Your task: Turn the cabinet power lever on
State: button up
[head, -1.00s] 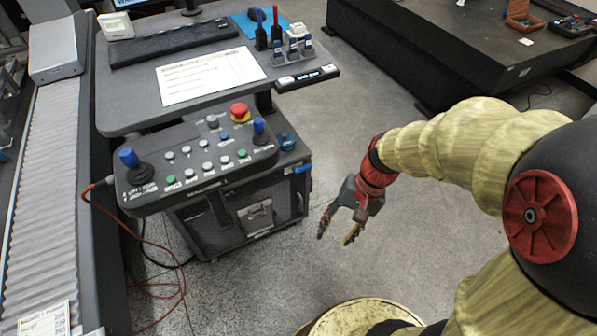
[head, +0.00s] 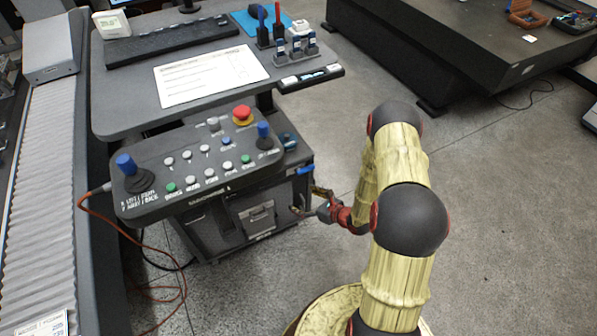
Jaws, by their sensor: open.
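The cabinet (head: 207,228) stands under the control panel in the head view. A small blue handle (head: 306,170), which looks like the power lever, sticks out at the cabinet's upper right corner. It looks roughly level; its exact setting is too small to tell. My gripper (head: 305,201) is open at the cabinet's right front edge, just below the blue handle. Its fingers point left toward the cabinet, one higher and one lower. Nothing shows between them. I cannot tell whether a finger touches the cabinet.
The control panel (head: 200,165) carries two blue-topped joysticks, several buttons and a red emergency stop (head: 243,114). A desk (head: 130,95) with a paper sheet stands behind. An orange cable (head: 150,243) hangs at the left. The floor (head: 480,200) on the right is clear.

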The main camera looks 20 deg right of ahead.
aim_at(307, 171)
jog(key=w+d+r+m+t+h, duration=0.1)
jog(key=w+d+m+t+h, duration=0.15)
jog(key=w+d+h, duration=0.4)
jog(key=w+b, duration=0.1)
jog(key=w+f+y, duration=0.1)
jog(key=w+d+f+y+b, duration=0.1)
jog(key=w, duration=0.1)
jog(key=shift+w+d+f+m+g+y+b, duration=0.1)
jog(key=shift+m+g+y+b, duration=0.15)
jog(key=shift+g+b, duration=0.1)
jog(key=shift+w+f, duration=0.15)
jog(key=shift+w, duration=0.45)
jog(key=shift+c, duration=1.1)
jog(key=c, duration=1.5)
